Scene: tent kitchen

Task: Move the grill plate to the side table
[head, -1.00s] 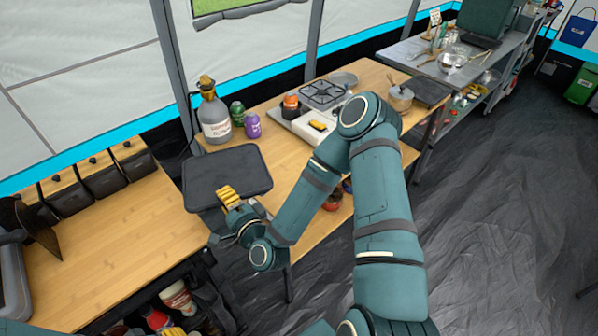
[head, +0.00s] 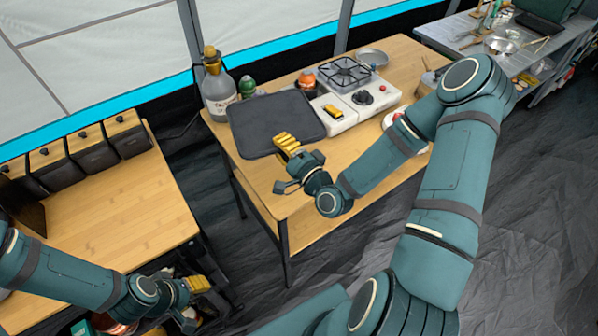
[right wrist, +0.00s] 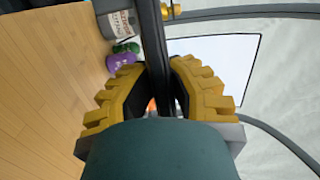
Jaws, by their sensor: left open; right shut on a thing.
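The grill plate (head: 275,123) is a flat black slab with rounded corners. In the head view it is roughly level over the left end of the wooden table with the stove; I cannot tell whether it touches it. My right gripper (head: 287,143) is shut on its near edge. In the right wrist view the plate (right wrist: 152,45) shows edge-on between the yellow fingers (right wrist: 158,75). My left gripper (head: 195,300) is open and empty at the lower left, by the left wooden table (head: 125,215). Which table is the side table is not clear.
The stove table (head: 300,205) carries a white camp stove (head: 360,108), a large bottle (head: 217,90) and a green container (head: 247,88). Dark boxes (head: 90,148) line the left table's back; its middle is clear. A gap separates the two tables. A metal table (head: 470,35) stands far right.

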